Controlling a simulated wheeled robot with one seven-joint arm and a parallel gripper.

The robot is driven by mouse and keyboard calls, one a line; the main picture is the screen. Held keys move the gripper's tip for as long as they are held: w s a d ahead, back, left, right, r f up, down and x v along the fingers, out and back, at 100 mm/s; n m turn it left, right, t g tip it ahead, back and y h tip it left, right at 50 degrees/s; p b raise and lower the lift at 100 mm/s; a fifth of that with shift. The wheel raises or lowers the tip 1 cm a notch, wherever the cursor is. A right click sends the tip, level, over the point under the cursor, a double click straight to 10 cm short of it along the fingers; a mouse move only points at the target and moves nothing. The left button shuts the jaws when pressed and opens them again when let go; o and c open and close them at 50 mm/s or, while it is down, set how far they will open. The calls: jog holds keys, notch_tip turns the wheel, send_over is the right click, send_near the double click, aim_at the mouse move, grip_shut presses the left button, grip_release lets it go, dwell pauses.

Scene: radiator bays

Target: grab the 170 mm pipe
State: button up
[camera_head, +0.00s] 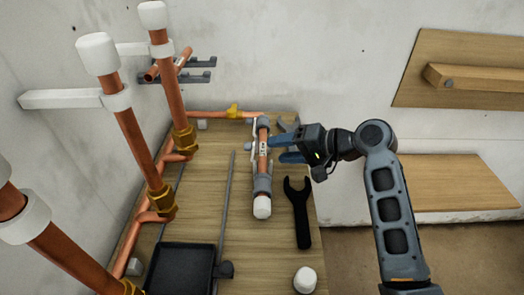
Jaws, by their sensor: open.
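A short copper pipe (263,146) with a white label lies lengthwise on the wooden bench, with grey fittings around it and a white cap (262,207) at its near end. The label is too small to read. Two short copper pieces, one at left (152,73) and one at right (183,60), rest on grey wall brackets. I cannot tell by sight which piece is 170 mm. My gripper (275,149) is open, its blue fingers pointing left, close to the right side of the labelled pipe. Whether they touch it is unclear.
A black wrench (299,212), a white cap (305,280) and a black tray (180,270) lie on the bench (207,210). Upright copper pipes (133,143) with white caps stand along the left wall. A wooden shelf (455,183) is at right.

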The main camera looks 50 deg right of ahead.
aim_at(266, 151)
jog(key=x, duration=0.3)
jog(key=shift+w+a+f, duration=0.1)
grip_shut()
dwell(0.4)
